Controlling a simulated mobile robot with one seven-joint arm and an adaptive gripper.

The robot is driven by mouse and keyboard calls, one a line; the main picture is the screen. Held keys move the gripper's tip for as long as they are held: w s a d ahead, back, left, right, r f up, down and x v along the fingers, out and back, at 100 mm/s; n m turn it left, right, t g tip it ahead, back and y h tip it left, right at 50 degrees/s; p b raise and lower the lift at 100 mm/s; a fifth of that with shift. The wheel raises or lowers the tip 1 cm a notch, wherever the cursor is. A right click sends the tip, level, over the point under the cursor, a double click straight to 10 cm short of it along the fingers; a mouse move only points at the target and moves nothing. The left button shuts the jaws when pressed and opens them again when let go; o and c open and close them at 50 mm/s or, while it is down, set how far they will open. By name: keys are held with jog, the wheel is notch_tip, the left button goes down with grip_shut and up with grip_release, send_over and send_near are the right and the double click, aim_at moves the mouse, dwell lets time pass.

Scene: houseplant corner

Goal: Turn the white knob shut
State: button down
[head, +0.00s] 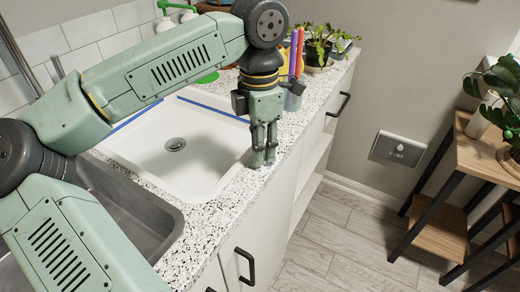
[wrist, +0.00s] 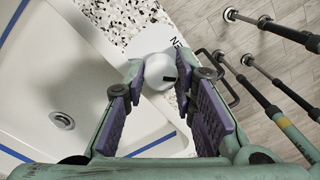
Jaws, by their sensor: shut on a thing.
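The white knob (wrist: 158,72) is a rounded white piece with a small dark mark. It shows in the wrist view between my fingertips, on a white plate (wrist: 146,38) with dark lettering at its right edge, partly hidden by my fingers. My gripper (wrist: 161,74) is shut on the knob, one finger on each side. In the head view my gripper (head: 263,157) points down at the counter strip along the white sink's right side. The knob is hidden behind the fingers there.
The white sink (head: 200,165) lies left of my gripper, with a grey basin (head: 138,220) nearer. Plants (head: 320,45) stand at the counter's far end. Cabinet doors with black handles (head: 245,266) are below. A wooden stand (head: 478,155) is at right, a grey wall plate (head: 398,149) behind.

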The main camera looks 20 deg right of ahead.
jog(key=m+b, duration=0.1)
jog(key=m, duration=0.3)
jog(key=shift+d+m, duration=0.1)
jog(key=shift+m, duration=0.2)
jog(key=shift+m+b, duration=0.3)
jog(key=shift+m, duration=1.7)
jog(key=c, duration=1.3)
grip_release()
notch_tip(320, 180, up, 12)
jog(key=shift+w, duration=0.1)
